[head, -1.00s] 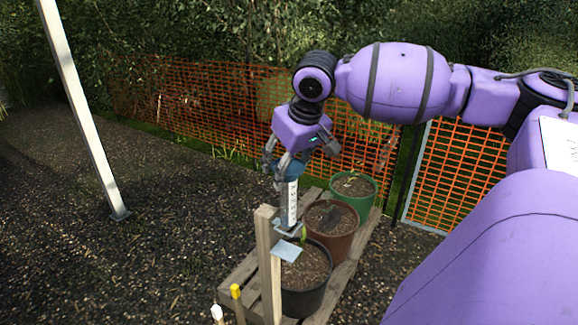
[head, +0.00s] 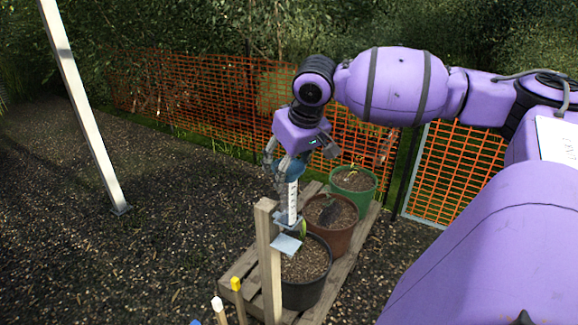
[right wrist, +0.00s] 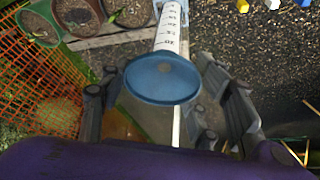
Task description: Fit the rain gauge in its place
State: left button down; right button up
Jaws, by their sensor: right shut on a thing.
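The rain gauge (head: 293,200) is a clear tube with a white printed scale and a blue round top. My right gripper (head: 288,165) is shut on its upper part and holds it about upright. In the right wrist view the blue rim (right wrist: 162,78) sits between the fingers (right wrist: 165,95), with the scaled tube beyond. A wooden post (head: 268,255) carries a metal bracket with an upper plate (head: 280,217) and a lower plate (head: 286,244). The tube's lower end is at the upper plate; I cannot tell whether it is inside the plate's opening. My left gripper is not in view.
Black (head: 305,290), brown (head: 335,240) and green (head: 355,197) plant pots stand on a wooden pallet (head: 238,275) beside the post. Yellow-topped (head: 236,284) and white-topped (head: 217,304) stakes stand in front. Orange mesh fencing (head: 200,100) runs behind. A white pole leans at left.

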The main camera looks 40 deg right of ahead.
aim_at(289, 197)
jog(key=shift+f, duration=1.5)
jog(key=shift+f, duration=1.45)
jog(key=shift+f, duration=1.55)
jog(key=o, duration=1.7)
jog(key=shift+c, duration=0.2)
